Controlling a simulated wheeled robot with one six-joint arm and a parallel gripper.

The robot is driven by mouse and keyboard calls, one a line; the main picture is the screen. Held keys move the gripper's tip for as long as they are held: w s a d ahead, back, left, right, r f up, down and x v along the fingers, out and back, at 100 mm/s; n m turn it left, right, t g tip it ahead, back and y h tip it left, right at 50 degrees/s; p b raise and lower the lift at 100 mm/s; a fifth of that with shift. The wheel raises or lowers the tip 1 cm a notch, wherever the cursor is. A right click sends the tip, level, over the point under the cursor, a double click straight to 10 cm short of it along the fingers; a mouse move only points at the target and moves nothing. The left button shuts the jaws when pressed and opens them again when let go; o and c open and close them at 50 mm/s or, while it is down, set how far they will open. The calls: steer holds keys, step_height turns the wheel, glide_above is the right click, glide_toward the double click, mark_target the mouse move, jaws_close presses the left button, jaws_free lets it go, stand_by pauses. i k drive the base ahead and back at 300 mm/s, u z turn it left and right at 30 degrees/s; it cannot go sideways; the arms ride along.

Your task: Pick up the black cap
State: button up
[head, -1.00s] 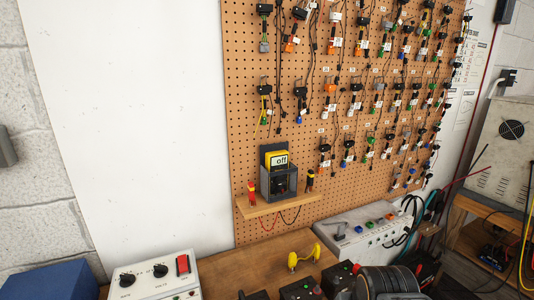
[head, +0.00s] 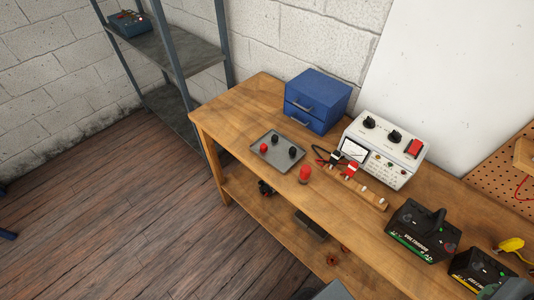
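A small grey tray (head: 262,160) lies on the wooden workbench, in front of the blue drawer box. Two small black caps are on it: one at the tray's back (head: 274,138) and one near its right edge (head: 292,152). A small red cap (head: 264,148) is on the tray to their left. I cannot tell which black cap the task means. My gripper is not in view.
The blue drawer box (head: 318,100) stands behind the tray. A white meter unit (head: 384,150), clipped leads and a red object (head: 304,173) are to the right. Black battery boxes (head: 422,230) stand farther right. The bench's left end (head: 215,118) is clear.

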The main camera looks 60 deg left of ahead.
mark_target(292, 150)
steer(key=u, duration=2)
steer(key=k, duration=0.6)
steer(key=u, duration=0.5)
steer(key=i, duration=1.35)
steer(key=z, duration=0.5)
